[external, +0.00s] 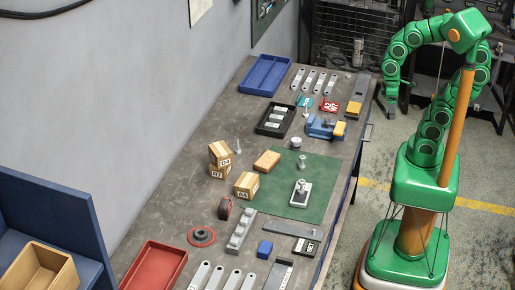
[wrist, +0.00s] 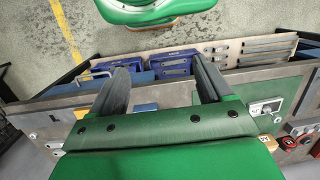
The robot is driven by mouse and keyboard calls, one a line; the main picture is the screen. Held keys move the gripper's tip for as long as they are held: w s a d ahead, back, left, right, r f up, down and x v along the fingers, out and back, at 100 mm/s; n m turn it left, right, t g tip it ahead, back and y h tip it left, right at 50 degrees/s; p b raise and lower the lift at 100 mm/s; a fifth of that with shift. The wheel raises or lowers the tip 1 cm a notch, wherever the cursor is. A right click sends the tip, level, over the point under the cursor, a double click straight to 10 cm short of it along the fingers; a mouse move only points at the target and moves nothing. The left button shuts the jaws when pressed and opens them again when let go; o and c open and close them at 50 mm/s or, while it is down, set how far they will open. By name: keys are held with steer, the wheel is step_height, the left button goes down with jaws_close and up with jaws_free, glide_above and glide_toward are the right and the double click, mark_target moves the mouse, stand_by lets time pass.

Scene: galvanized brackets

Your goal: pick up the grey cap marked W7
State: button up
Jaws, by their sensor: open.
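No mark W7 can be read in either view. A small grey round piece (external: 296,142) stands on the bench near the back edge of the green mat, and may be the cap. A grey metal cylinder (external: 301,161) stands on the mat just in front of it. I cannot tell which of them, if either, bears the mark. My gripper (external: 389,104) hangs off the bench's right side, well away from both pieces. In the wrist view my gripper (wrist: 160,64) is open, with nothing between its fingers.
The grey bench (external: 180,228) is crowded. Labelled cartons (external: 246,185) stand beside the green mat (external: 325,172). A black tray (external: 259,129), a blue tray (external: 250,88) and a red tray (external: 143,268) also lie there. The floor between my base and the bench is clear.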

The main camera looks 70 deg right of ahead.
mark_target(295, 142)
steer(key=shift+d+r+m+h, duration=0.2)
steer(key=shift+d+m+h, duration=0.1)
steer(key=shift+d, duration=0.7)
steer(key=w+d+f+n+t+h, duration=0.1)
steer(key=w+d+f+n+h, duration=0.2)
steer(key=w+d, duration=0.35)
steer(key=w+d+f+n+t+h, duration=0.1)
steer(key=w+d+f+n+h, duration=0.2)
steer(key=w, duration=0.7)
steer(key=w+a+f+n+t+h, duration=0.4)
steer(key=w+a+f+n, duration=0.1)
steer(key=w+a+n, duration=0.75)
steer(key=a+f+n+t, duration=0.1)
steer(key=a+n, duration=0.1)
steer(key=a, duration=0.2)
steer(key=w+a+f+n+t, duration=0.1)
steer(key=a+f+t, duration=0.1)
steer(key=a, duration=0.3)
steer(key=a+f+n+t, duration=0.2)
steer(key=a, duration=0.3)
steer(key=shift+w+n, duration=0.2)
steer(key=shift+n, duration=0.15)
steer(key=x, duration=0.6)
steer(key=shift+w+d+f, duration=0.1)
steer(key=shift+d, duration=0.05)
steer(key=shift+a+f+x, duration=0.15)
steer(key=shift+x, duration=1.25)
steer(key=shift+a+f+x, duration=0.15)
steer(key=shift+x, duration=1.2)
